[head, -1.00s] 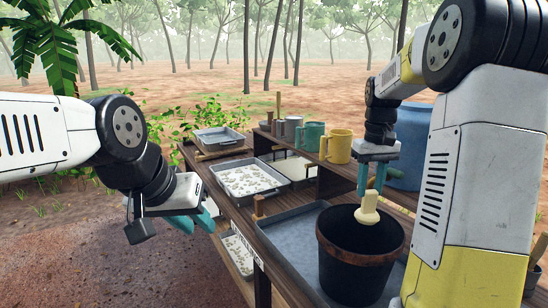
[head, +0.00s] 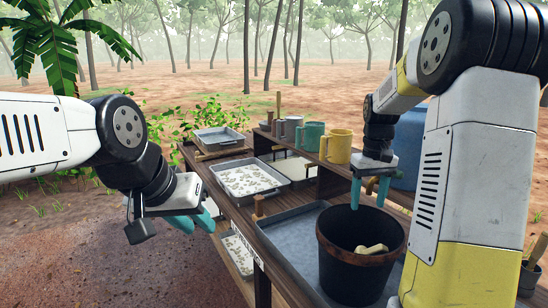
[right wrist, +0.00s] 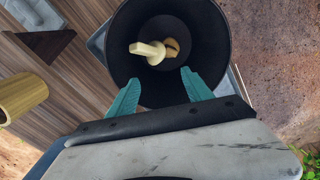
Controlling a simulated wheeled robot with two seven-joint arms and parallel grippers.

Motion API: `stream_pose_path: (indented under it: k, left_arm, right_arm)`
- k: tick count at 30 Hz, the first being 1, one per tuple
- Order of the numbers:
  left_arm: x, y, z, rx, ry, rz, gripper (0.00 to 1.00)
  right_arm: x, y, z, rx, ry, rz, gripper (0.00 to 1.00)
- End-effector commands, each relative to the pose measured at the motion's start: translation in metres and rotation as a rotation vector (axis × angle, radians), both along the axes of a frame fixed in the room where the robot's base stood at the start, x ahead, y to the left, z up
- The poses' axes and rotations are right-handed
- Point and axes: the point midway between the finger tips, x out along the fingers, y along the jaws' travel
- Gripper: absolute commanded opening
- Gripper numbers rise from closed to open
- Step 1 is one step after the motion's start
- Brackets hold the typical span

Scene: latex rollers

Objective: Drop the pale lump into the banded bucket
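The banded bucket (head: 345,284) is black with a brown rim band and stands in a grey tray at the front right of the bench. The pale lump (head: 371,249) is inside the bucket, below its rim; it also shows there in the right wrist view (right wrist: 148,50), beside a tan piece (right wrist: 171,47). My right gripper (head: 369,202) is above the bucket, its teal fingers apart and empty, as the right wrist view (right wrist: 160,88) also shows. My left gripper (head: 196,222) is off the bench's left edge; its finger gap is hard to make out.
The grey tray (head: 290,232) is under the bucket. A tray of pale bits (head: 262,191) lies further back on the bench. Yellow (head: 340,146) and green (head: 313,136) mugs stand on a raised shelf, with a blue container (head: 409,150) behind my right arm.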

Motion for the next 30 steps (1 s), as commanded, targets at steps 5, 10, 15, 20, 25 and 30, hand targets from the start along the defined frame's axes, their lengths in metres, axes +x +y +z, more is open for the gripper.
stream_pose_path:
  k: [5, 10, 15, 20, 25, 30]
  left_arm:
    - [0.0, 0.0, 0.0, 0.0, 0.0, 0.0, 0.29]
    - [0.0, 0.0, 0.0, 0.0, 0.0, 0.0, 0.29]
    - [0.0, 0.0, 0.0, 0.0, 0.0, 0.0, 0.29]
    - [0.0, 0.0, 0.0, 0.0, 0.0, 0.0, 0.29]
    - [0.0, 0.0, 0.0, 0.0, 0.0, 0.0, 0.29]
    - [0.0, 0.0, 0.0, 0.0, 0.0, 0.0, 0.29]
  right_arm:
    - [0.0, 0.0, 0.002, 0.0, -0.001, 0.0, 0.59]
    - [0.001, 0.0, 0.022, 0.0, -0.005, 0.0, 0.59]
    - [0.001, 0.0, 0.052, 0.0, -0.004, 0.0, 0.59]
    - [0.001, 0.0, 0.072, -0.001, -0.002, 0.0, 0.59]
    - [0.0, 0.0, 0.078, 0.0, 0.0, 0.0, 0.59]
    - [-0.001, 0.0, 0.079, 0.001, -0.002, 0.0, 0.59]
